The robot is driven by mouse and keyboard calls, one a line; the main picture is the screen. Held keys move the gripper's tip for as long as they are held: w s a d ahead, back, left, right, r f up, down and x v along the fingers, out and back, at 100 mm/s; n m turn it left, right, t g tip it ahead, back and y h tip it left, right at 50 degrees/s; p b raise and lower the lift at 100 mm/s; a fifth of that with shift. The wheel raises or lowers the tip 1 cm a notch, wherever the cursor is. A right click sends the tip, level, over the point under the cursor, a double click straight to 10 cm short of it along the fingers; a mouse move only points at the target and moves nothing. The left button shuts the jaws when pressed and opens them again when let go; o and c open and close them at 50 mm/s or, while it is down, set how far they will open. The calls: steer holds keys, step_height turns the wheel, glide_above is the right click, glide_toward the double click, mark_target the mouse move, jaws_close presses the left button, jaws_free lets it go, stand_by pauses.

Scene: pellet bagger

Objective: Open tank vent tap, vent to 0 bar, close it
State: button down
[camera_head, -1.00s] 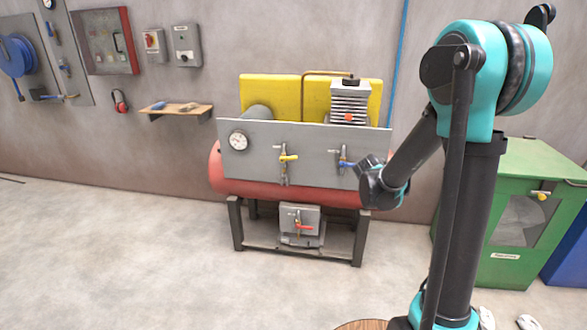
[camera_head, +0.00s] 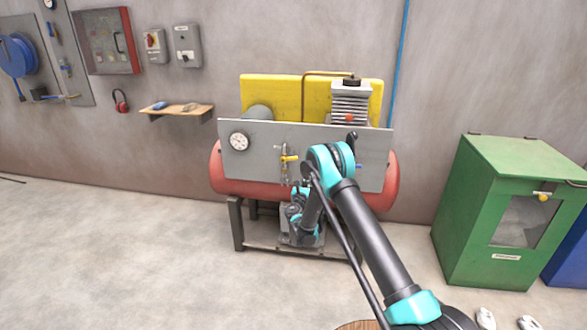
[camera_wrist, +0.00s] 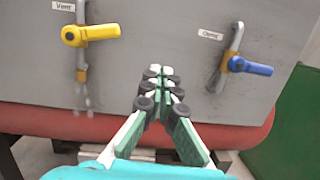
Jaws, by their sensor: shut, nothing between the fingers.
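The vent tap has a yellow lever (camera_wrist: 90,34) under a "Vent" label in the wrist view. Its lever points right, across the upright pipe. Faint pale streaks show below the pipe's lower end. The tap also shows in the head view (camera_head: 289,158). My gripper (camera_wrist: 160,73) is shut and empty, right of and below the yellow lever and apart from it. In the head view my arm is folded low before the tank and mostly hides the gripper. The dial gauge (camera_head: 239,141) is at the panel's left; its reading is too small to tell.
A blue-lever tap (camera_wrist: 249,66) is right of my gripper in the wrist view. The red tank (camera_head: 221,177) lies behind the grey panel (camera_head: 260,160). A green cabinet (camera_head: 480,220) stands at the right. The floor at the left is clear.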

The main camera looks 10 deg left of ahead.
mark_target(289, 159)
steer(key=s+a+f+n+t+y, duration=0.1)
steer(key=a+f+n+y, duration=0.2)
steer(key=a+f+n, duration=0.25)
steer(key=w+a+r, duration=0.2)
steer(key=w+r, duration=0.4)
steer(key=w, duration=0.3)
steer(key=shift+w+a, duration=0.15)
